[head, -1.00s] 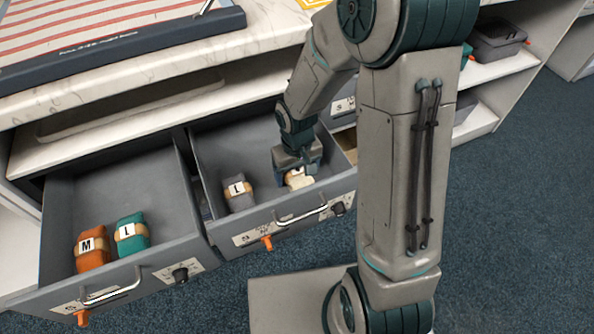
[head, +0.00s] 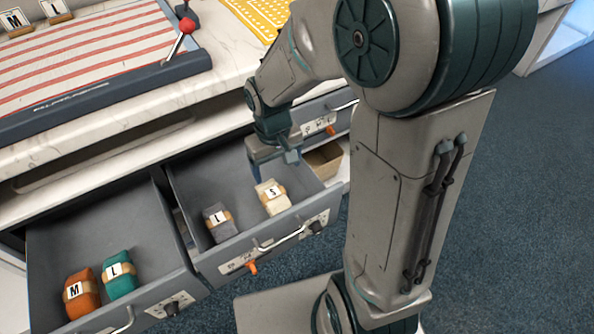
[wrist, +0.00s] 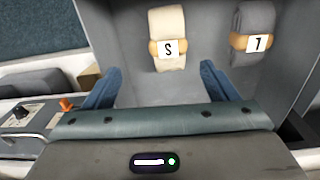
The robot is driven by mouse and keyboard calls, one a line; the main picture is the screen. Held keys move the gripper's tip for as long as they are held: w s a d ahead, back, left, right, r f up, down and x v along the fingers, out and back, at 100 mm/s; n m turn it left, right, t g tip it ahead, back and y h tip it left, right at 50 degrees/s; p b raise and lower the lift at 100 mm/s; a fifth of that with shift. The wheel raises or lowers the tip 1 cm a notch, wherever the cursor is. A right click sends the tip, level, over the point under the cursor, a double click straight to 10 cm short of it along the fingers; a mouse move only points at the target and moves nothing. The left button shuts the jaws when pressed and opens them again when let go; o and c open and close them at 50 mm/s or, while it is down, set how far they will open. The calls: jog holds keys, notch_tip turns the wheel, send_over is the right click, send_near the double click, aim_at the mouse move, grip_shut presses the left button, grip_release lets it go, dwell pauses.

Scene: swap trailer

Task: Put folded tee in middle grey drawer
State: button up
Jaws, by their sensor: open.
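The middle grey drawer (head: 185,188) is pulled open. In it lie a cream folded tee (head: 271,203) with a tan band and an "S" label, and a dark grey folded tee (head: 222,232) with an "L" label to its left. The cream tee (wrist: 167,22) and the grey tee (wrist: 252,50) also show in the wrist view. My gripper (head: 274,158) is open and empty above the back part of this drawer, apart from the cream tee. Its blue fingers (wrist: 161,86) are spread wide in the wrist view.
The left drawer (head: 60,228) is also open and holds an orange "M" tee (head: 83,295) and a teal "L" tee (head: 119,281). A right drawer (head: 335,118) and a tan box (head: 324,160) are beside my gripper. The marble counter (head: 150,117) overhangs the drawers.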

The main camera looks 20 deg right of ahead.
jog(key=s+d+r, duration=0.2)
jog(key=s, duration=0.1)
jog(key=s+d+r+m, duration=0.1)
jog(key=s+d+r, duration=0.1)
jog(key=s+r, duration=0.1)
jog(key=s+d+r+m+t, duration=0.1)
jog(key=s+d+r, duration=0.1)
jog(key=s, duration=0.2)
jog(key=shift+d+r, duration=0.1)
jog(key=shift+r, duration=0.15)
jog(key=shift+s+d+r+m, duration=0.15)
jog(key=shift+s+m, duration=0.15)
jog(key=shift+s, duration=0.15)
